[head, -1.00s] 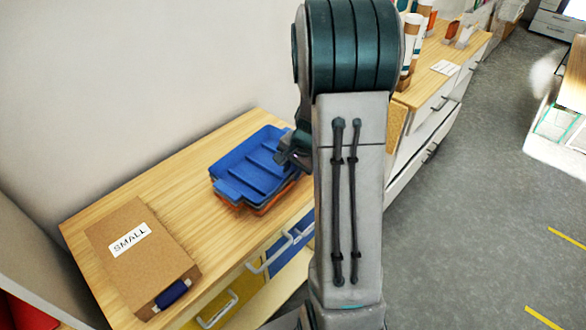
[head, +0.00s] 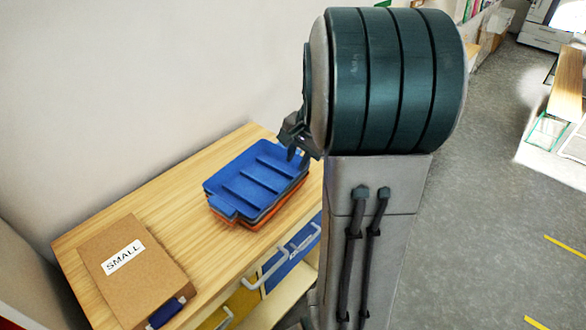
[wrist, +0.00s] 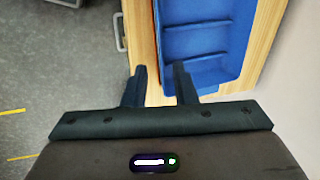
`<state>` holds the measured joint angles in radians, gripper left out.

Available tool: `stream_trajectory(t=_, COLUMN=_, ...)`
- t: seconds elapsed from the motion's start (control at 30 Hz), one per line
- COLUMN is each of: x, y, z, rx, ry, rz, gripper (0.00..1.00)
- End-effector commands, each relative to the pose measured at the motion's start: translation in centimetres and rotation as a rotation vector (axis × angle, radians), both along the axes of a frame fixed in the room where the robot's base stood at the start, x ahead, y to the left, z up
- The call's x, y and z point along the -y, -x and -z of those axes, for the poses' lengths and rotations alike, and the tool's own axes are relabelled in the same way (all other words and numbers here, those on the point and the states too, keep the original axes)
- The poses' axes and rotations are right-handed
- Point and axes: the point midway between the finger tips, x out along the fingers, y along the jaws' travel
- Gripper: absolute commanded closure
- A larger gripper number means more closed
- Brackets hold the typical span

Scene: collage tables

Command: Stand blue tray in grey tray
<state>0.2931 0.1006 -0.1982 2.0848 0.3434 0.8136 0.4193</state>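The blue tray (head: 262,171), with several raised cross ribs, lies flat on top of a stack of trays on the wooden cabinet top. It also shows in the wrist view (wrist: 204,72). A thin dark layer shows beneath it, above an orange tray (head: 250,225); I cannot tell whether that layer is the grey tray. No other grey tray is clear. My gripper (head: 295,152) is at the blue tray's right edge in the head view. In the wrist view my gripper (wrist: 158,68) has its fingers apart, on either side of the tray's rim line, with nothing visibly held.
A brown box labelled SMALL (head: 132,272) lies on the wooden cabinet top (head: 180,190) at the left. White handles (head: 262,268) stick out from the drawers in front. A wall stands behind. Grey floor on the right is open, with yellow lines.

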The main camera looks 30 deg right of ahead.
Motion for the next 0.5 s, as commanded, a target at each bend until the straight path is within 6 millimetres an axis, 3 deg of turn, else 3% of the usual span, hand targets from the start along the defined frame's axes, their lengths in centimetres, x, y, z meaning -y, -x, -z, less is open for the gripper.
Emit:
stream_trajectory(t=0.13, x=-1.5, y=0.9, z=-1.2, rx=0.009, ry=0.016, rz=-0.066, gripper=0.75)
stream_trajectory(t=0.23, x=-4.1, y=2.4, z=-2.5, rx=0.027, ry=0.053, rz=-0.196, gripper=0.75)
stream_trajectory(t=0.5, x=-12.1, y=10.0, z=-5.0, rx=0.082, ry=0.236, rz=-0.696, gripper=0.75)
